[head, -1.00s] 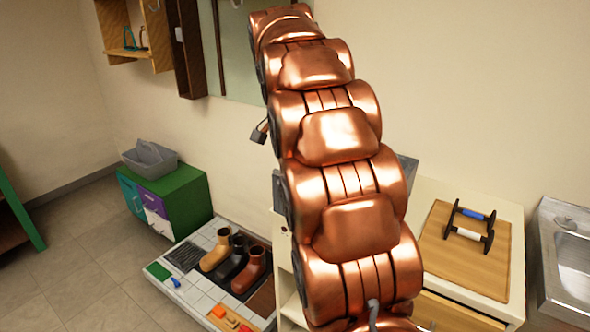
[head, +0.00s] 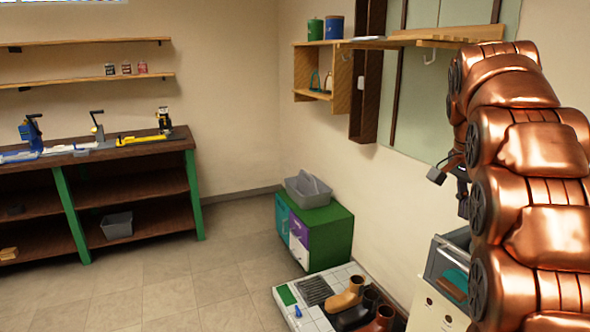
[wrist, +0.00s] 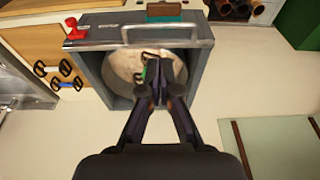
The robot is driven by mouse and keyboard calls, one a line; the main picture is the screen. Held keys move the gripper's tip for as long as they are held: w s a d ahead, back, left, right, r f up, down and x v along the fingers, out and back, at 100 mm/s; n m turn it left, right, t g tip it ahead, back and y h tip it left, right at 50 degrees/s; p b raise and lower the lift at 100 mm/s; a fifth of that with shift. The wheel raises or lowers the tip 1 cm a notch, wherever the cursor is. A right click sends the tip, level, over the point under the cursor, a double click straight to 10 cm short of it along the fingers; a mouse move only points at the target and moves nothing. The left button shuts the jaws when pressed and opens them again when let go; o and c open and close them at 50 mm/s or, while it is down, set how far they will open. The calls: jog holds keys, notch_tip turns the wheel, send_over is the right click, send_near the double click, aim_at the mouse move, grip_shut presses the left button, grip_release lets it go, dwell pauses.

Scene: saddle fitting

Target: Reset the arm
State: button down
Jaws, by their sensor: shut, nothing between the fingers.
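My copper-coloured arm (head: 525,190) rises along the right side of the head view. In the wrist view my gripper (wrist: 157,80) is shut and empty. A round pale thing (wrist: 122,68) shows inside the box behind the fingers. I cannot tell how far the tips are from it. In the head view the grey box (head: 437,262) is partly hidden by my arm.
A wooden shelf (head: 430,42) and wall cabinet (head: 316,72) are near my arm. Boots (head: 345,295) stand on a white platform (head: 290,318); a green cabinet (head: 330,240) is behind. A workbench (head: 60,158) stands at left. The floor (head: 175,275) between is clear.

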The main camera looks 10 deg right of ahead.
jog(key=s+a+f+n+g+p, duration=0.1)
jog(key=s+a+f+n, duration=0.3)
jog(key=s, duration=0.6)
jog(key=s+a+f+n+y+p, duration=0.1)
jog(key=s+a+f+n, duration=0.4)
jog(key=s+a+f, duration=0.3)
jog(key=s+a+f+n+g+y+p, duration=0.1)
jog(key=s+a+f+n, duration=0.4)
jog(key=s+a, duration=0.6)
jog(key=shift+s+a+f+g+p, duration=0.2)
jog(key=shift+s+f+g+p, duration=0.1)
jog(key=shift+s+f+p, duration=0.25)
jog(key=shift+s+d+r, duration=0.1)
jog(key=shift+d, duration=0.05)
